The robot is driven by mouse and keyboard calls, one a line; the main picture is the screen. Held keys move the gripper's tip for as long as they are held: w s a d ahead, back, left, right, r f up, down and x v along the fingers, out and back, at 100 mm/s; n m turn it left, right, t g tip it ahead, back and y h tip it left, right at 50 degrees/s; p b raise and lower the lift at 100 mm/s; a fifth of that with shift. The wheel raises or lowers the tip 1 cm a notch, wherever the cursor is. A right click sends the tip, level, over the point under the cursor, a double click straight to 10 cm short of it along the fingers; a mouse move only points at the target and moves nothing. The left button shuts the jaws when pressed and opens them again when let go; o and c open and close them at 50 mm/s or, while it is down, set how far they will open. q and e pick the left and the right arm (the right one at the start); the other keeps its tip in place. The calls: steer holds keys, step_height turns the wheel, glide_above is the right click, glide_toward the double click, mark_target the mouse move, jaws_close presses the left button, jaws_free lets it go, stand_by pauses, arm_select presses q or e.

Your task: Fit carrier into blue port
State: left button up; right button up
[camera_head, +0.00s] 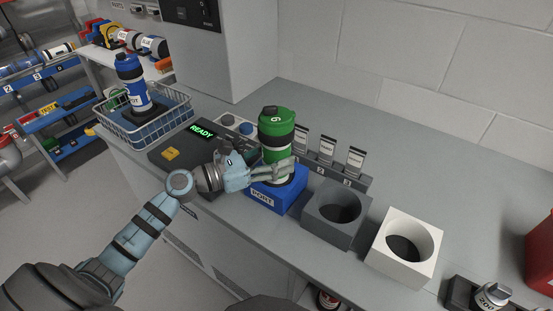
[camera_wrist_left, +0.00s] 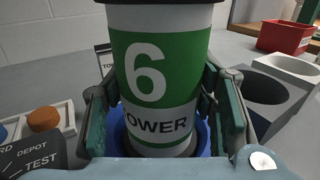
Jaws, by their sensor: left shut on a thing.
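In the left wrist view the carrier (camera_wrist_left: 158,70) shows a white 6 and the word TOWER. Its lower end is inside the outline of the blue port's round rim (camera_wrist_left: 202,138); how deep it sits is hidden. My left gripper (camera_head: 284,170) is shut on the carrier's lower part, with a finger on each side. My right gripper is not in view.
A grey port (camera_head: 321,220) and a white port (camera_head: 388,262) stand open and empty to the right. A READY console (camera_head: 180,157) is to the left. A wire basket (camera_head: 137,138) holds a blue carrier (camera_head: 131,78). Small tagged holders (camera_head: 327,152) stand behind.

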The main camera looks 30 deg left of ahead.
arm_select(q)
steer(key=shift+f, duration=0.2)
steer(key=o, duration=1.5)
steer(key=shift+r, duration=0.1)
